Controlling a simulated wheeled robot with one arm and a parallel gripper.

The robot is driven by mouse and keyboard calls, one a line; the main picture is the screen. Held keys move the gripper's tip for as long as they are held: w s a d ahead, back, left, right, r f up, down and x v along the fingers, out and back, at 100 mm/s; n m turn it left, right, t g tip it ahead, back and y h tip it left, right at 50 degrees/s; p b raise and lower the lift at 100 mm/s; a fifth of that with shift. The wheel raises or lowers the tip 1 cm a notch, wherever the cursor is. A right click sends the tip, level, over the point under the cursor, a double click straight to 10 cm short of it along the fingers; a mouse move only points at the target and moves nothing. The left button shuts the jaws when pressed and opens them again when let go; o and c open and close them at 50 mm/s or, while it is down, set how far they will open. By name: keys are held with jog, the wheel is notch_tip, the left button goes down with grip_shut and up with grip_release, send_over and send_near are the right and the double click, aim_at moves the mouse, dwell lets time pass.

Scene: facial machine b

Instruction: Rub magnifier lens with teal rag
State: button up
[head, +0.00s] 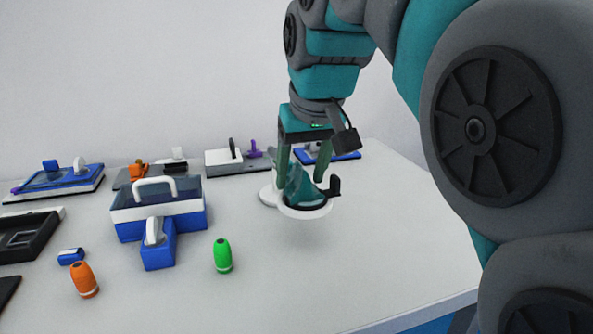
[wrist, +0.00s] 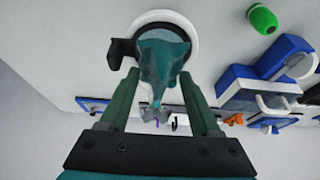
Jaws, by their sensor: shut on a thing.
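The teal rag (head: 299,184) is bunched between the two fingers of my gripper (head: 302,170), which is shut on it. The rag hangs down over the magnifier lens, a round piece with a white rim (head: 300,212) and a black clip-like part (head: 334,186) on its right side. In the wrist view the rag (wrist: 164,58) covers most of the round lens inside the white rim (wrist: 190,26), and my gripper (wrist: 162,85) points toward it. The rag appears to touch the lens; the exact contact is hidden. A white round base shows behind the rim.
A blue and white machine with a handle (head: 160,205) stands left of centre. A green bottle (head: 222,256) and an orange bottle (head: 84,280) stand in front. Several trays with devices line the back. A black tray (head: 28,238) is at far left. The table's right front is clear.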

jog(key=shift+s+d+f, duration=0.1)
jog(key=shift+s+f, duration=0.05)
jog(key=shift+s, duration=0.3)
jog(key=shift+w+a, duration=0.2)
jog(key=shift+w, duration=0.55)
jog(key=shift+s+d+r, duration=0.2)
jog(key=shift+s+r, duration=0.1)
jog(key=shift+s, duration=0.45)
jog(key=shift+r, duration=0.1)
jog(key=shift+r+p, duration=1)
jog(key=shift+r, duration=1.95)
jog(key=shift+r, duration=1.5)
